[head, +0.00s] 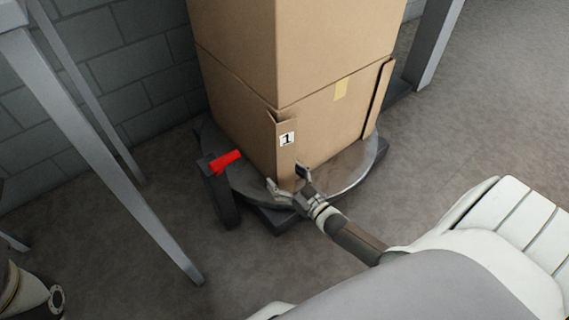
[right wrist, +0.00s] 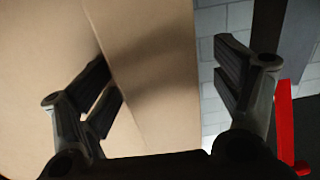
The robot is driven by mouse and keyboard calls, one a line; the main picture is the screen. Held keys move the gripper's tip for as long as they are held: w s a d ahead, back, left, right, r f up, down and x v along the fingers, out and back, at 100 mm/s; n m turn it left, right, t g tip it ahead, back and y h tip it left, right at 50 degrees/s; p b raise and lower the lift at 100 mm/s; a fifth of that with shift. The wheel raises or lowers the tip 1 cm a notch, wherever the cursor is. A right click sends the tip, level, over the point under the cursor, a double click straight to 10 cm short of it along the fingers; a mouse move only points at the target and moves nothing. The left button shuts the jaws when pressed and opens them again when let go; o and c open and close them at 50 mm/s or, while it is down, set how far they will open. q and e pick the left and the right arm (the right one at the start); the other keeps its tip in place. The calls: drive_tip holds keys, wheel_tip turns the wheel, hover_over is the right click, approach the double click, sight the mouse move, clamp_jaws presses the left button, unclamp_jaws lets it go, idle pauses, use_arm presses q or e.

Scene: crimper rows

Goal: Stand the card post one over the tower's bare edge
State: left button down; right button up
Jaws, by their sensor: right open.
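The tower of stacked cardboard boxes (head: 335,45) stands on a round metal turntable (head: 355,172). Card post one (head: 286,158), a brown angled strip with a white "1" label, stands upright along the lower box's near edge, its top slightly flared. My right gripper (head: 290,182) is at the post's lower end, fingers spread. In the right wrist view the open fingers (right wrist: 165,85) have a cardboard face between them, with another cardboard face at left. I cannot tell whether either finger touches. My left gripper is not in view.
Another card post (head: 379,98) stands at the lower box's right edge. A red lever (head: 226,160) sits on a dark bracket left of the turntable. A grey metal table leg (head: 105,160) is further left. A block wall is behind; the floor at right is clear.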

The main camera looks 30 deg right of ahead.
drive_tip(key=s+d, duration=0.1)
drive_tip(key=s, duration=1.1)
